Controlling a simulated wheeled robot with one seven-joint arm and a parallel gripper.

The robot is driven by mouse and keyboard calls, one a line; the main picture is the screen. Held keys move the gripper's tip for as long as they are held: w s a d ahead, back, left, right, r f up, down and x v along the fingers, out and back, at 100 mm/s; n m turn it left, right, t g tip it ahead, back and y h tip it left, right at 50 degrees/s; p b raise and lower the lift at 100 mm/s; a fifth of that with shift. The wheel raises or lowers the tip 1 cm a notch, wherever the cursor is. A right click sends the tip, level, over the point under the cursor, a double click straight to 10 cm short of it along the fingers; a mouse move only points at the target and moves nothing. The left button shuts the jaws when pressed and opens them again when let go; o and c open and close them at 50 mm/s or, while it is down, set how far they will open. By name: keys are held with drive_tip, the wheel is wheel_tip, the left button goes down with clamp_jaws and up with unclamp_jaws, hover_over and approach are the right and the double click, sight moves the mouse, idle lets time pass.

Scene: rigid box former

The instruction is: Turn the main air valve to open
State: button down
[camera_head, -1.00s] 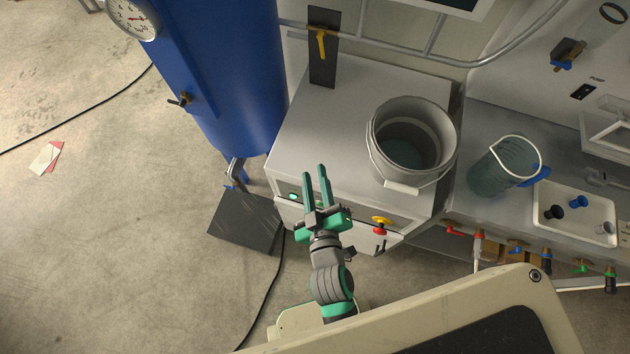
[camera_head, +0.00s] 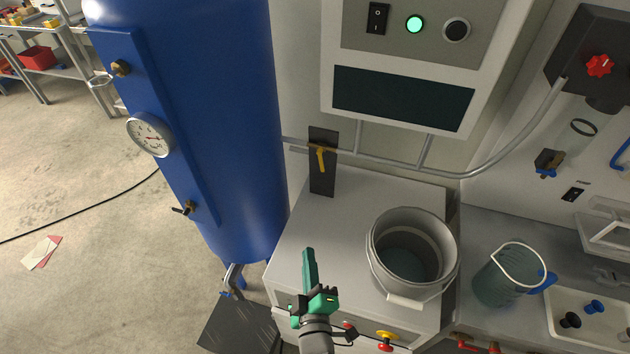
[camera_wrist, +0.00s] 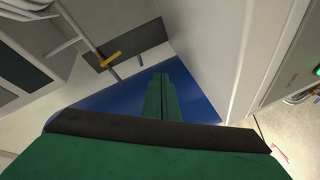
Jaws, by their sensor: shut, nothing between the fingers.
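A yellow valve lever (camera_head: 320,158) sits on the grey pipe in front of a black plate (camera_head: 324,181), behind the grey cabinet top. Its handle points down, roughly across the pipe. I take it as the main air valve; no label is legible. In the wrist view the lever (camera_wrist: 110,58) shows at upper left on its dark plate, left of the fingertips. My gripper (camera_head: 308,252) is shut and empty, near the front of the cabinet top, its green fingers pointing toward the back. It is well apart from the lever. The fingers (camera_wrist: 160,80) are together in the wrist view.
A large blue tank (camera_head: 235,120) with a gauge (camera_head: 150,134) stands left of the cabinet. A grey bucket (camera_head: 445,262) stands on the cabinet top (camera_head: 350,218), right of my gripper. A control panel (camera_head: 400,97) overhangs above the pipe. A jug (camera_head: 495,285) stands farther right.

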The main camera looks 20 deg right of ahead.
sight(321, 161)
drive_tip(key=w+d+r+n+h, duration=0.1)
drive_tip(key=w+r+n, duration=0.65)
drive_tip(key=w, duration=0.45)
drive_tip(key=r+x, duration=0.1)
drive_tip(key=x, duration=0.9)
drive_tip(key=shift+t, duration=0.3)
drive_tip(key=shift+s+d+r, duration=0.3)
drive_tip(key=shift+s+d, duration=0.35)
drive_tip(key=shift+d, duration=0.25)
drive_tip(key=shift+s+d+r, duration=0.25)
drive_tip(key=shift+s+d, duration=0.4)
drive_tip(key=shift+d, duration=0.25)
